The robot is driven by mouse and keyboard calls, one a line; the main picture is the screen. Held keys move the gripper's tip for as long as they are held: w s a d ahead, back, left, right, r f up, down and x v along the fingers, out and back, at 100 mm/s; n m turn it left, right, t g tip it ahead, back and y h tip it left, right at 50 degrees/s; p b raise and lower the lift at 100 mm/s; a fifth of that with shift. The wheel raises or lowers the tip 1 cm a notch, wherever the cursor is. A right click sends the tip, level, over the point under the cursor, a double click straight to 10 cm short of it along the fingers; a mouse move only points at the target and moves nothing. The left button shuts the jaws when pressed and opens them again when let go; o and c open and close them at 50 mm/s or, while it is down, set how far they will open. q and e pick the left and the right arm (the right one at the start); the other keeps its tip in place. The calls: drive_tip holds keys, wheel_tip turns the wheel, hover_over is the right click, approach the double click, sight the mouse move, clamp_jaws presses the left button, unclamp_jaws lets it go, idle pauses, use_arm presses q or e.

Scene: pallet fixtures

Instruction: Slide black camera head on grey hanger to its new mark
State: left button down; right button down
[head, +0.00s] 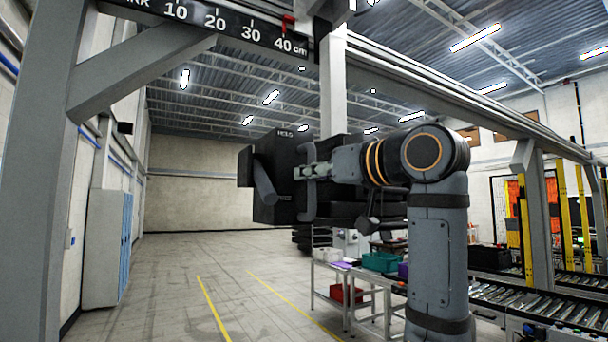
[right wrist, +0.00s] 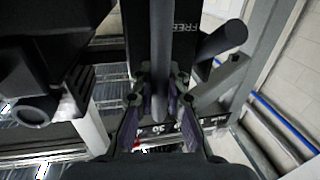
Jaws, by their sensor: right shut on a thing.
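The black camera head (head: 270,205) hangs at the middle of the head view, under the grey hanger (head: 333,95), a post dropping from the overhead rail. A grey upright handle bar (head: 310,196) stands on the camera head's near side. My right gripper (head: 306,172) is shut around this bar; in the right wrist view the fingers (right wrist: 160,105) close on both sides of the handle bar (right wrist: 162,45). A black scale (head: 215,22) marked 10 to 40 cm runs along the beam, with a red marker (head: 288,24) near 40. My left gripper is not in view.
A grey upright post (head: 35,170) with a diagonal brace stands at the left. Tables with a teal bin (head: 381,262) and a red bin (head: 345,293) stand below and behind my right arm. A roller conveyor (head: 545,305) is at the right. The floor at centre left is clear.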

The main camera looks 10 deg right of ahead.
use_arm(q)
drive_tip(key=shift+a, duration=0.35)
use_arm(e)
drive_tip(key=c, duration=1.4)
unclamp_jaws()
drive_tip(key=shift+s+d, duration=0.1)
drive_tip(key=shift+d, duration=0.05)
drive_tip(key=shift+o, duration=0.4)
drive_tip(key=shift+s+d, duration=0.1)
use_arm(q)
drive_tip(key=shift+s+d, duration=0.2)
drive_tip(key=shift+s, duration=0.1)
use_arm(e)
drive_tip(key=v, duration=1.2)
drive_tip(key=shift+r, duration=0.1)
